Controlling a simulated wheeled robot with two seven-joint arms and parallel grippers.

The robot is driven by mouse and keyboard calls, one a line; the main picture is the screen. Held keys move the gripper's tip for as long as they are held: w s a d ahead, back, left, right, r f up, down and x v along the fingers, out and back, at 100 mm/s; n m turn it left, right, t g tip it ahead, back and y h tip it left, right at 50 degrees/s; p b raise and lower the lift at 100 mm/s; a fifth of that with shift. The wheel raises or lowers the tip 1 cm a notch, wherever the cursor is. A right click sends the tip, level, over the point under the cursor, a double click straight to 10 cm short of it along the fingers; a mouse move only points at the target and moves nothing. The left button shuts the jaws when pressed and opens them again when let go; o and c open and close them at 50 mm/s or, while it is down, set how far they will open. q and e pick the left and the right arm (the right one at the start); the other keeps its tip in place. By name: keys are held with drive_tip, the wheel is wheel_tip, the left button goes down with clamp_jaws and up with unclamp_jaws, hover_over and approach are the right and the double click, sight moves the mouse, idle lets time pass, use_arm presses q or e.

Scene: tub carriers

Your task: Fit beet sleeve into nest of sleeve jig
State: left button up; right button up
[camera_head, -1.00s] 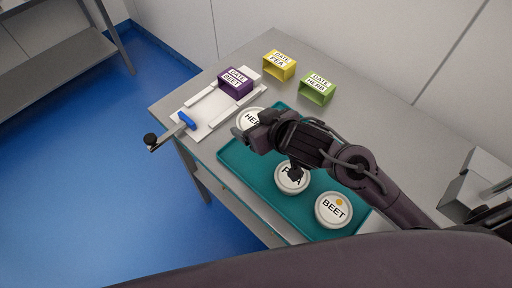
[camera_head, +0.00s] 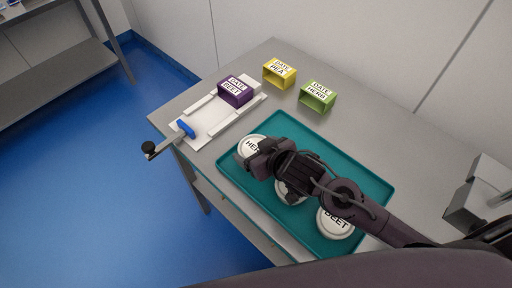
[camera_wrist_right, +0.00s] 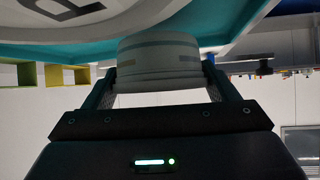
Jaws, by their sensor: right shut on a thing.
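The purple beet sleeve (camera_head: 235,92), labelled DATE BEET, stands at the far end of the white sleeve jig (camera_head: 209,118) on the table; how it sits in the nest is too small to tell. The jig has rails and a blue handle (camera_head: 186,128). My right gripper (camera_head: 257,154) is over the teal tray, well apart from the sleeve. It is shut on a white round tub with grey bands, which shows between the fingers in the right wrist view (camera_wrist_right: 158,60). By its lid, it appears to be the HERB tub (camera_head: 249,146). My left gripper is out of view.
The teal tray (camera_head: 369,189) also holds the PEA tub (camera_head: 291,194), mostly hidden by my right arm, and the BEET tub (camera_head: 335,222). A yellow pea sleeve (camera_head: 279,74) and a green herb sleeve (camera_head: 317,97) stand at the back. The table is bare around them.

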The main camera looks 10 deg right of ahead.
drive_tip(key=shift+f, duration=0.45)
drive_tip(key=o, duration=1.1)
drive_tip(key=shift+s, duration=0.1)
drive_tip(key=shift+c, duration=0.2)
drive_tip(key=shift+r, duration=0.2)
drive_tip(key=p+v, duration=0.1)
drive_tip(key=v, duration=0.2)
drive_tip(key=p+v, duration=0.1)
drive_tip(key=v, duration=0.3)
drive_tip(key=r+p+v, duration=0.1)
drive_tip(key=v, duration=0.3)
drive_tip(key=shift+r, duration=0.2)
drive_tip(key=shift+s+d+r+p, duration=0.1)
drive_tip(key=shift+s+p, duration=0.15)
drive_tip(key=shift+p, duration=0.55)
